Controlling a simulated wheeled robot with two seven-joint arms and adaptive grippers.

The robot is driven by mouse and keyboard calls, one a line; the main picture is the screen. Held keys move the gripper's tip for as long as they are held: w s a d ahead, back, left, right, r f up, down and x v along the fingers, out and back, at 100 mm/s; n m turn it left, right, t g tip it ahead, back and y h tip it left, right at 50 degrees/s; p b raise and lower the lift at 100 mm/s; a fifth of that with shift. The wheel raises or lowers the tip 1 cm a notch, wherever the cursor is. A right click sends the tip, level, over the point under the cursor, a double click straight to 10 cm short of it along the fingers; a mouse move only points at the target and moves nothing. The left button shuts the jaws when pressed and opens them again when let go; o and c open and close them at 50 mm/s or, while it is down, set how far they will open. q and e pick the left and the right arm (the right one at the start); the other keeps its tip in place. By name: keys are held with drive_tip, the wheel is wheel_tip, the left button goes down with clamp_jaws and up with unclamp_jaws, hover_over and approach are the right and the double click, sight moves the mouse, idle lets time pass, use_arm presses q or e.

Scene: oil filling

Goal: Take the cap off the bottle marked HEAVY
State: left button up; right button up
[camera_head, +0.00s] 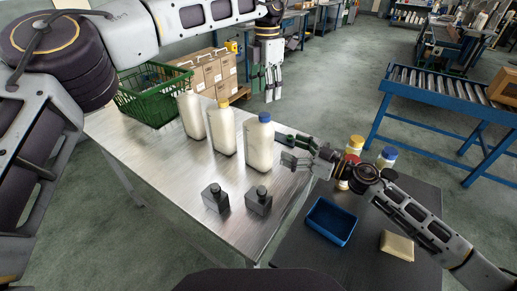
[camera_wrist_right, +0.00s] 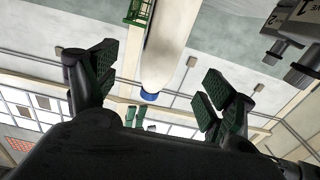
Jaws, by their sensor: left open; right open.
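Three white bottles stand upright in a row on the metal table: one with a pale top (camera_head: 192,117), one with a yellow cap (camera_head: 222,102), and one (camera_head: 259,150) with a blue cap (camera_head: 265,117). No HEAVY marking can be read on any of them. My right gripper (camera_head: 284,150) is open just right of the blue-capped bottle, fingers pointing at it. In the right wrist view, that bottle (camera_wrist_right: 170,40) and blue cap (camera_wrist_right: 149,96) appear upside down beyond the open fingers (camera_wrist_right: 160,95). My left gripper (camera_head: 266,84) is open and empty, pointing down behind the bottles.
Two dark grey blocks with knobs (camera_head: 215,198) (camera_head: 258,200) stand at the metal table's front. A green basket (camera_head: 150,95) and cardboard boxes (camera_head: 210,72) are behind. The dark table at right holds a blue tray (camera_head: 330,222), a pale block (camera_head: 397,246) and capped containers (camera_head: 387,157).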

sight(258, 135)
drive_tip(key=shift+x, duration=6.8)
